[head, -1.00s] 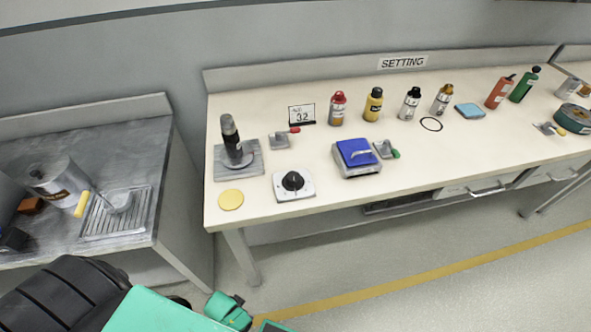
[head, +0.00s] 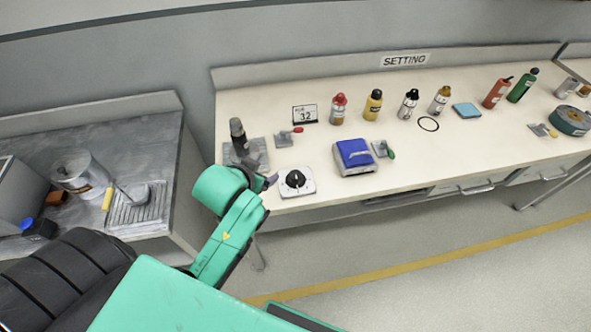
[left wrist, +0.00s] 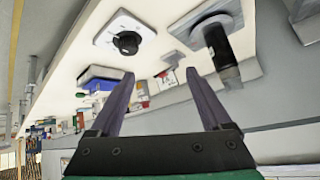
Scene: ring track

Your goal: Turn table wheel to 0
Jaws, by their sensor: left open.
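The table wheel, a black round knob on a white square plate (head: 296,182), sits near the front left of the cream bench. It also shows at the top of the left wrist view as a black knob (left wrist: 127,42). Where it points is too small to read surely. My left gripper (head: 271,182) is just left of the plate, apart from the knob. In the left wrist view its two fingers (left wrist: 160,82) are spread with nothing between them. My right gripper is not in view.
A dark microscope-like stand (head: 239,138) is behind my left gripper. A blue-topped box (head: 354,153) is right of the wheel. A card reading 32 (head: 305,114) and several bottles stand further back. A grey side bench (head: 60,150) is at the left.

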